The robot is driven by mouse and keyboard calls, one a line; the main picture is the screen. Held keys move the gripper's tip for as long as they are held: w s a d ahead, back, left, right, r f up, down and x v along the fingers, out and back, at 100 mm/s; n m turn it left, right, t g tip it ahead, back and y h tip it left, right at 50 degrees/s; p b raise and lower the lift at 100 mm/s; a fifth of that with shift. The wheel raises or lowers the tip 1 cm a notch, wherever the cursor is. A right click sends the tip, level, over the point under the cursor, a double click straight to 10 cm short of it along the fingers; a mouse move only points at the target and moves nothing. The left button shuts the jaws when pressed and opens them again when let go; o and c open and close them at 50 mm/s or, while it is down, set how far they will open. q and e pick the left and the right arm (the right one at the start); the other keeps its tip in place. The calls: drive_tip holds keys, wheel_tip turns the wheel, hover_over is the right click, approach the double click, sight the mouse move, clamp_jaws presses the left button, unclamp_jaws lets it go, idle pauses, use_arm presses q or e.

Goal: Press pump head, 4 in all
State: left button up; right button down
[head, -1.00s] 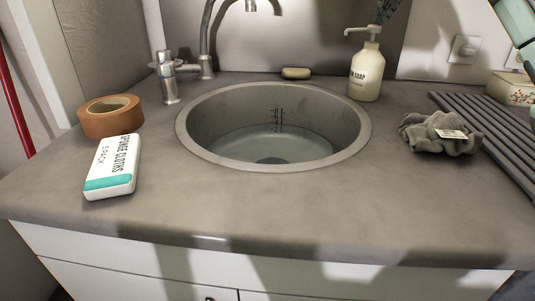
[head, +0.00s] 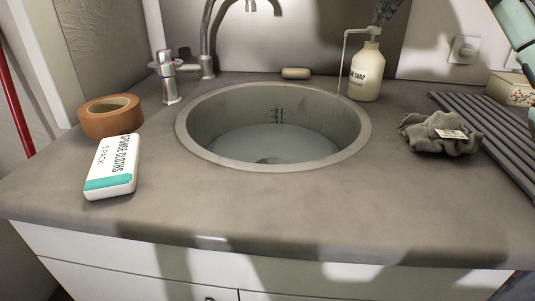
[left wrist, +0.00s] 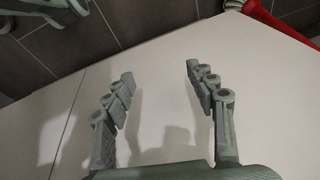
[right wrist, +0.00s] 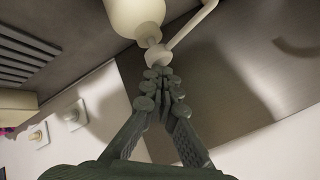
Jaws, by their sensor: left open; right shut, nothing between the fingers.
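The pump bottle (head: 367,74), a cream soap bottle with a dark-lettered label, stands upright behind the right rim of the sink. Its white pump head (head: 373,31) has a spout pointing left, and a thin pale stream runs from the spout tip down to the sink's right rim area. My right gripper (head: 380,22) is shut and empty, its fingertips at the top of the pump head. In the right wrist view the shut fingertips (right wrist: 160,78) are against or very close to the pump head (right wrist: 158,55). My left gripper (left wrist: 158,82) is open and empty, away from the bottle.
The round sink (head: 275,160) holds liquid and has scale marks on its wall. A tap (head: 207,60), soap bar (head: 295,73), tape roll (head: 110,116), sponge cloth pack (head: 112,167), grey cloth (head: 440,133) and drain rack (head: 490,135) surround it. The front counter is clear.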

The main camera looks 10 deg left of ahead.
drive_tip(key=shift+f, duration=0.4)
drive_tip(key=shift+r+p, duration=0.35)
drive_tip(key=shift+p, duration=0.3)
drive_tip(key=shift+w+r, duration=0.1)
drive_tip(key=shift+r, duration=3)
